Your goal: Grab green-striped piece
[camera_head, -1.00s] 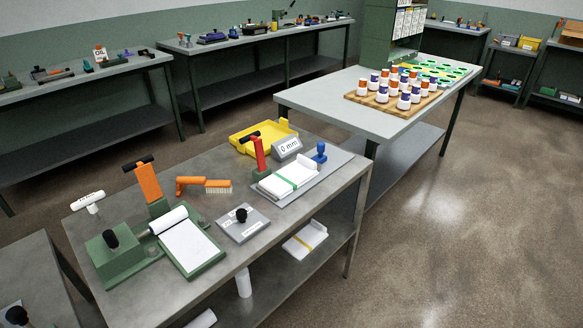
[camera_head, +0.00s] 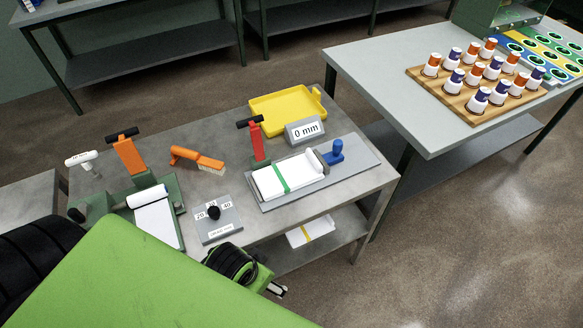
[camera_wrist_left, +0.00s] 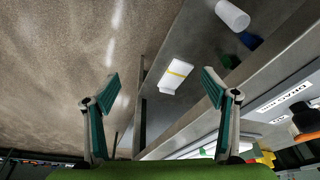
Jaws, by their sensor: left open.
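The green-striped piece (camera_head: 300,170) is a white flat block with a green band around it. It lies on a grey plate (camera_head: 345,180) on the metal workbench, beside a red-handled lever (camera_head: 257,140). My left arm reaches in from the lower left in the head view. Its gripper (camera_head: 278,290) is small there, in front of the bench and apart from the piece. In the left wrist view the gripper (camera_wrist_left: 158,88) has its two fingers spread wide with nothing between them. The green-striped piece is not clearly visible there. My right gripper is out of view.
A yellow-striped white piece (camera_head: 311,232) lies on the bench's lower shelf; it also shows in the left wrist view (camera_wrist_left: 176,73). A yellow tray (camera_head: 285,112), an orange brush (camera_head: 198,158) and a labelled grey plate (camera_head: 217,220) are on the bench. Floor is clear at right.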

